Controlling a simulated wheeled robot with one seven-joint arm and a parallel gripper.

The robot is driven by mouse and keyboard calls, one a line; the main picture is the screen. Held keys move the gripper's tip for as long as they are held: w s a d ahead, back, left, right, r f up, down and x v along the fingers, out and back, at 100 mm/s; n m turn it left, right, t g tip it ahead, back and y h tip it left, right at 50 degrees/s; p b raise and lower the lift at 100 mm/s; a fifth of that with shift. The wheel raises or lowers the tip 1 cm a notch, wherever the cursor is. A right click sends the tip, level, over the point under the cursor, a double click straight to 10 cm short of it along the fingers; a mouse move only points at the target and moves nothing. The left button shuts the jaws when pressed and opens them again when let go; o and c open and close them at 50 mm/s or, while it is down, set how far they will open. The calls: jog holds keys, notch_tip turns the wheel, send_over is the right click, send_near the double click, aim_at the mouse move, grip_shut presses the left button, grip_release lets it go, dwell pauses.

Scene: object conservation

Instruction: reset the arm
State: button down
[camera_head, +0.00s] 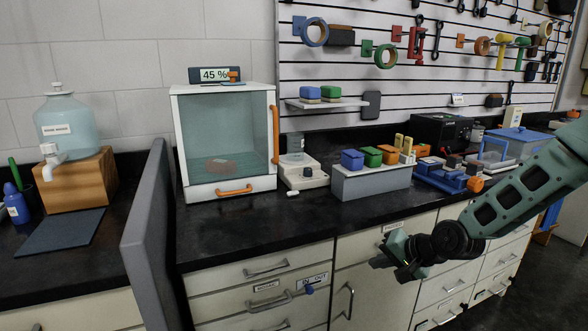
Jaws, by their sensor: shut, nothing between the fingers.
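My gripper (383,262) is at the lower right of the head view, at the end of my green arm, which comes in from the right edge. It is in front of the white cabinet fronts, below the edge of the black counter. It is shut with nothing between its fingers, and it appears clear of the counter.
A glass-fronted cabinet (225,140) with orange handles stands on the black counter (250,222). A grey divider (148,235) rises left of it. A grey block rack (370,182) and a blue vise (445,176) stand right. Drawer handles (268,267) protrude below.

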jog(key=s+a+r+n+g+h+p, duration=0.2)
jog(key=s+r+n, duration=0.2)
jog(key=s, duration=0.7)
jog(key=s+a+r+n+g+h+p, duration=0.1)
jog(key=s+a+r+n+g, duration=0.1)
jog(key=s+r, duration=0.6)
jog(key=s+a+r+n+g+h+p, duration=0.2)
jog(key=s+r+n, duration=0.4)
jog(key=s, duration=1)
jog(key=shift+s+a+n+g+h+p, duration=0.25)
jog(key=shift+a+n+g+h+p, duration=0.1)
jog(key=shift+a+n+g, duration=0.3)
jog(key=shift+a+r, duration=0.1)
